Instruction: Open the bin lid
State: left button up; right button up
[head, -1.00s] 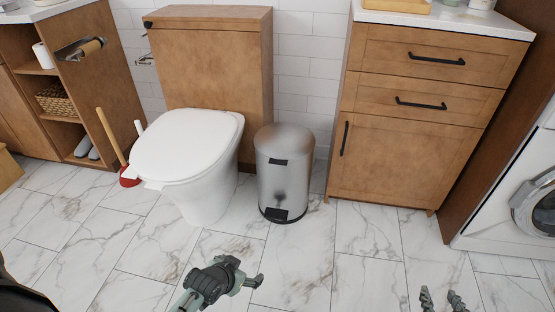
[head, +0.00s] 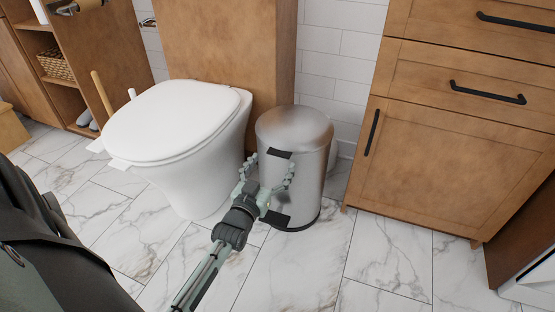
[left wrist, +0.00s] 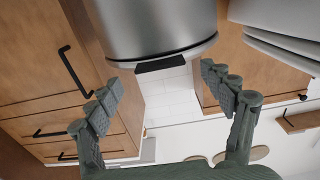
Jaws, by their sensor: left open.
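The bin (head: 300,190) is a silver cylinder standing on the floor beside the toilet. Its domed lid (head: 293,122) is closed, with a black tab (head: 279,153) at the front edge and a black pedal (head: 268,217) at the base. My left gripper (head: 269,168) is open in front of the bin, its fingers spread just below the tab. In the left wrist view the bin (left wrist: 155,20) and its black tab (left wrist: 161,63) show upside down, beyond and between the open fingers (left wrist: 160,84). I cannot tell whether any finger touches the bin. My right gripper is out of view.
A white toilet (head: 180,125) stands close on the left of the bin. A wooden cabinet (head: 440,135) with black handles stands on the right. A wooden panel (head: 215,50) and tiled wall are behind. The marble-patterned floor (head: 300,270) in front is clear.

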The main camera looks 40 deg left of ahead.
aim_at(277, 156)
pick_arm(q)
jog(key=shift+b+x, duration=0.3)
jog(key=shift+x, duration=1.45)
jog(key=shift+c, duration=0.2)
